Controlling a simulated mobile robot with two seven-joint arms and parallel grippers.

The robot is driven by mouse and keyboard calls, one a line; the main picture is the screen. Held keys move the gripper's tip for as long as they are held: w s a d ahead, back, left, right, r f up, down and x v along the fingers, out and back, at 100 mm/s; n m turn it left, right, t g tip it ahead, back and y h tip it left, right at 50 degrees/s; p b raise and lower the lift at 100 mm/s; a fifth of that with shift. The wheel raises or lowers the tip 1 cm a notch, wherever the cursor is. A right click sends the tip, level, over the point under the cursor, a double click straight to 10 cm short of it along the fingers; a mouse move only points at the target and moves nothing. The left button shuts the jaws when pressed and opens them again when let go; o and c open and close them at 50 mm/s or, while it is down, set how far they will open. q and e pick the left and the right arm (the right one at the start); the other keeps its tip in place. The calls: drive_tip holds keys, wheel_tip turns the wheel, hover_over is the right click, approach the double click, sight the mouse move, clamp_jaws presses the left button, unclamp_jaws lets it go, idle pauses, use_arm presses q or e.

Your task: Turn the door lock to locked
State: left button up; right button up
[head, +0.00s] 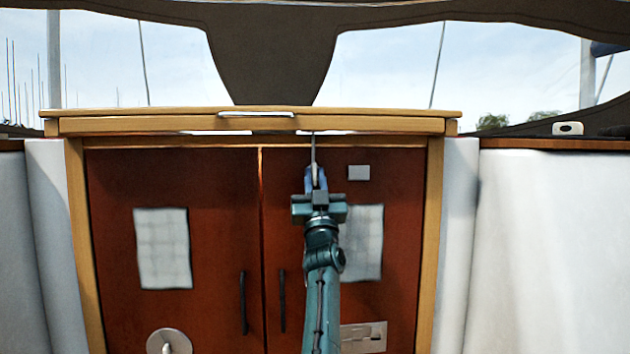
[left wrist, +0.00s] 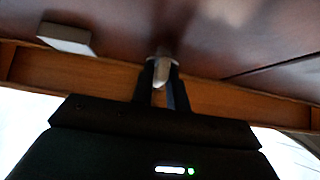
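A pair of red-brown doors stands ahead, the left door (head: 215,190) and the right door (head: 405,230). My left gripper (head: 316,178) is at the top of the right door, close to the seam. A small silver metal piece, which looks like the door lock's lever (left wrist: 162,68), is between its two dark fingers in the left wrist view. The fingers (left wrist: 162,88) look closed on it from both sides. In the head view a thin upright grey strip shows just above the fingertips. The rest of the lock is hidden behind the gripper. My right gripper is not in view.
A small pale box (head: 358,172) sits right of the gripper, also in the left wrist view (left wrist: 65,38). Two dark handles (head: 243,302) (head: 282,300), a round plate (head: 168,343) and a rectangular latch plate (head: 363,337) are lower. A wooden ledge (head: 380,124) runs above.

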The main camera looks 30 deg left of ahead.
use_arm(q)
drive_tip(key=shift+o, duration=1.7)
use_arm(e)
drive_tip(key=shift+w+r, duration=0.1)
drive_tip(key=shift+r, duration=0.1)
use_arm(q)
drive_tip(key=b+v, duration=0.1)
drive_tip(key=v, duration=1.2)
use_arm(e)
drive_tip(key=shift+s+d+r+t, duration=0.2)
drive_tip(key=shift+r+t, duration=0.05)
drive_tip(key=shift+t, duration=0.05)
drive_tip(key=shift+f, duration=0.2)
